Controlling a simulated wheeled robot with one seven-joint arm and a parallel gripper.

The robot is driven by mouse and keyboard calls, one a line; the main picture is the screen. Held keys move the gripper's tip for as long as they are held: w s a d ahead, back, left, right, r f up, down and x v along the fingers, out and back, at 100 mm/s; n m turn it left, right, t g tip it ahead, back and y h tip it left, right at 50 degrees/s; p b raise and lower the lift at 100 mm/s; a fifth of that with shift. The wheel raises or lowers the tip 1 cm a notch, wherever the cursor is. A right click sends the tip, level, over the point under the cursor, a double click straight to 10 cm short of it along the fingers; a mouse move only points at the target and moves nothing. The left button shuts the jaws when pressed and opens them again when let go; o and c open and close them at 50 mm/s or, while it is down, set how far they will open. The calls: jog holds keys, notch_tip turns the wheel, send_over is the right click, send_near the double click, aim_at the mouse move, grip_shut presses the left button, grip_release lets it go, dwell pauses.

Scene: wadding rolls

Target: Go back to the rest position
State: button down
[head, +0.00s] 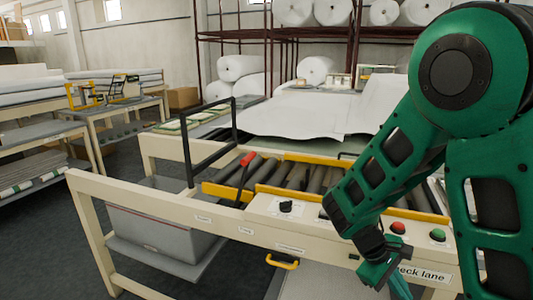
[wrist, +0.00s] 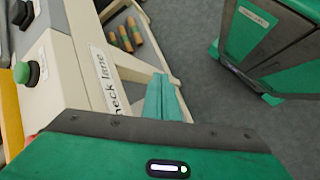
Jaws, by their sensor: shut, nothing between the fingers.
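My gripper (head: 387,278) hangs at the lower right of the head view, at the end of my green arm, in front of the cream machine frame (head: 160,200) by the "check lane" label. In the wrist view the teal fingers of my gripper (wrist: 163,92) are together with nothing between them. They point past the edge of the frame, over the grey floor. Whether they touch the frame I cannot tell.
The machine has a roller bed (head: 300,178), a red lever (head: 247,160), a red button (head: 398,228) and a green button (head: 438,235). A grey bin (head: 160,225) sits under it. Tables with sheets stand at left. White rolls (head: 240,68) fill racks behind. Dark floor is open at lower left.

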jog(key=s+d+r+m+y, duration=0.3)
jog(key=s+r+m, duration=0.3)
jog(key=s, duration=0.3)
jog(key=s+d+r+m+t+y, duration=0.1)
jog(key=s+d+r+m+y, duration=0.2)
jog(key=s+r+m, duration=0.3)
jog(key=s+y, duration=0.1)
jog(key=s, duration=0.2)
jog(key=shift+s+d+m+t, duration=0.3)
jog(key=shift+d, duration=0.1)
